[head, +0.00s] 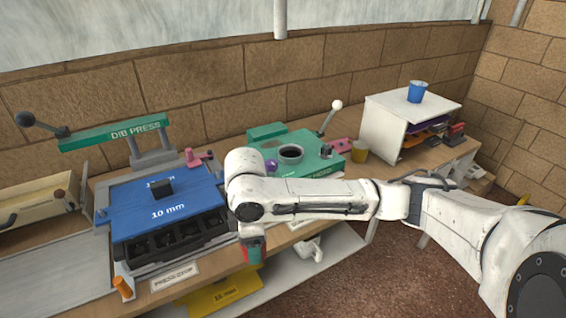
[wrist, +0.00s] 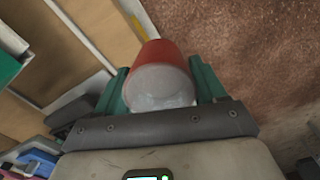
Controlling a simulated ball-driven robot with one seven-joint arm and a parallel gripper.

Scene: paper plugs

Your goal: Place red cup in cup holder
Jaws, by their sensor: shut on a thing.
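The red cup (wrist: 158,62) is between the green fingers of my gripper (wrist: 161,88) in the wrist view, with its pale round end facing the camera. My gripper is shut on it. In the head view my gripper (head: 252,254) points down at the front edge of the bench, and only a little red shows at its fingers. No labelled cup holder is in view. A green device (head: 318,168) on the bench has a round dark opening with a pale rim (head: 290,152); I cannot tell whether this is the cup holder.
A blue press plate (head: 165,208) is left of my gripper. A blue cup (head: 417,91) stands on a white shelf unit (head: 385,115). A white mug (head: 310,248) lies on the lower shelf.

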